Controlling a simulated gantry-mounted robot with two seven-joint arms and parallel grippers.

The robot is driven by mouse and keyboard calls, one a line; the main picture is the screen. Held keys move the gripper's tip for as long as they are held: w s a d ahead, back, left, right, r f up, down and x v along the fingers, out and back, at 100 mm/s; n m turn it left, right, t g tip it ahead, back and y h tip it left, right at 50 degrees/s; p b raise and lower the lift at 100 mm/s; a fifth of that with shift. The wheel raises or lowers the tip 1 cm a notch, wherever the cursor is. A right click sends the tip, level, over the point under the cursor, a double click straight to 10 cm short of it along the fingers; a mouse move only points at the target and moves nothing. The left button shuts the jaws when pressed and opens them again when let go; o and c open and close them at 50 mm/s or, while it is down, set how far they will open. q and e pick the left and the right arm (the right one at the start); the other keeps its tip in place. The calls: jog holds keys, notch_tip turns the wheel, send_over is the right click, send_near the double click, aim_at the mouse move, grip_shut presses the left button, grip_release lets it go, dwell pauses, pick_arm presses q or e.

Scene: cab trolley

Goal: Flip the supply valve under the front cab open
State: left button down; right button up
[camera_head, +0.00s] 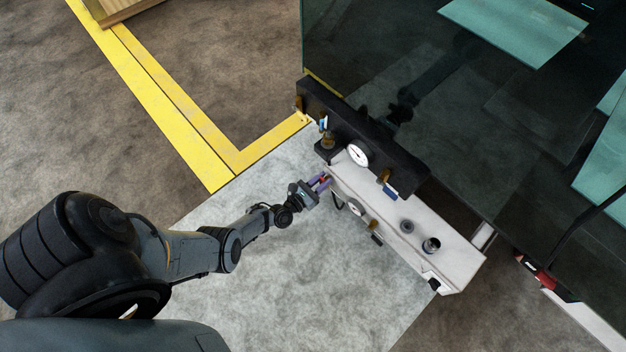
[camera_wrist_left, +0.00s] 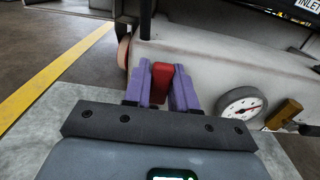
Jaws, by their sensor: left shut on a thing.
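My left gripper (camera_head: 321,183) reaches the near left end of the white trolley body (camera_head: 455,258) below the dark cab. In the left wrist view its two purple fingers (camera_wrist_left: 161,88) are shut on a red handle (camera_wrist_left: 161,84), one finger on each side. The handle stands up in front of the pale trolley wall; I take it for the supply valve's handle. No label on it can be read, and its lower part is hidden by the gripper. My right gripper is in neither view.
A white gauge (camera_head: 358,153) sits on the black block, and blue-handled valves (camera_head: 390,190) are close by. A second gauge (camera_wrist_left: 242,104) and a brass fitting (camera_wrist_left: 284,115) stand right of the fingers. Pale floor left of the trolley is clear, with yellow lines (camera_head: 195,150) beyond.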

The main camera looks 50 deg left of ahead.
pick_arm(q)
jog(key=shift+f, duration=0.1)
dwell(0.3)
jog(key=c, duration=1)
grip_release()
jog(key=shift+s, duration=0.1)
jog(key=shift+s+p, duration=0.35)
jog(key=shift+s, duration=0.25)
jog(key=s+p, duration=0.2)
jog(key=s, duration=0.7)
jog(key=shift+s+d, duration=0.25)
